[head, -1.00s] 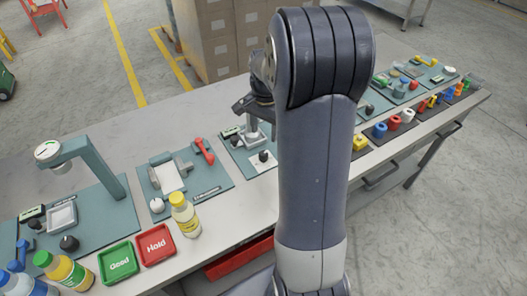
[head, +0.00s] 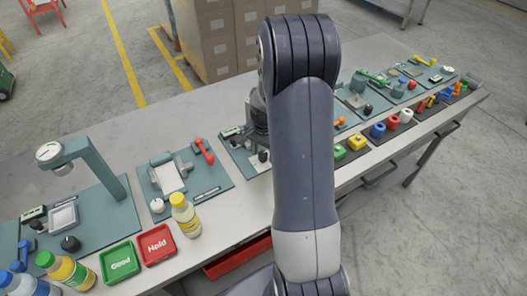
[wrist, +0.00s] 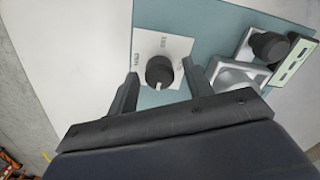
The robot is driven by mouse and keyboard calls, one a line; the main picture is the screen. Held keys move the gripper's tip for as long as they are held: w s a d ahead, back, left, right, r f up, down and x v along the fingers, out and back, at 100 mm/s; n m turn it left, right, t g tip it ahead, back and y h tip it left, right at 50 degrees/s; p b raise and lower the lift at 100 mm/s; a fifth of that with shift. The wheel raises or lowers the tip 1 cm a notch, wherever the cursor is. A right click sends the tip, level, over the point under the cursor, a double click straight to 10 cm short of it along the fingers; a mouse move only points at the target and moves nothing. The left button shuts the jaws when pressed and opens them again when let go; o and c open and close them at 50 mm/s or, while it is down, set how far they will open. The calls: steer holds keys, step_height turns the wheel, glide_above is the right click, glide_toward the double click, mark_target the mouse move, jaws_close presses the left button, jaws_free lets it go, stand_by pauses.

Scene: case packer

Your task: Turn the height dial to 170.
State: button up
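The height dial (wrist: 160,70) is a round black knob on a white plate (wrist: 147,45) with small dark labels, too blurred to read for certain. A pale pointer mark on the knob faces the bottom of the wrist view. The knob also shows in the head view (head: 263,156), just left of my arm. My gripper (wrist: 160,68) is open. In the wrist view its two dark fingers stand on either side of the knob, with gaps visible. I cannot tell how high the fingertips are above the plate. In the head view my arm hides most of the gripper.
A second black knob (wrist: 267,45), a metal tray (wrist: 238,78) and a small display (wrist: 295,62) lie right of the dial in the wrist view. In the head view, a yellow-capped bottle (head: 185,214) and the red Hold tray (head: 156,245) stand left along the bench.

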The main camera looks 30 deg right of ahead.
steer(key=c, duration=0.9)
steer(key=shift+n, duration=0.3)
steer(key=n+b, duration=0.1)
steer(key=n, duration=0.2)
steer(key=shift+n+b, duration=0.3)
steer(key=shift+b, duration=0.05)
steer(key=n+b, duration=0.1)
steer(key=n, duration=0.3)
steer(key=shift+w, duration=0.1)
steer(key=n+b, duration=0.1)
steer(key=n, duration=0.4)
steer(key=shift+a, duration=0.1)
steer(key=shift+n, duration=2.2)
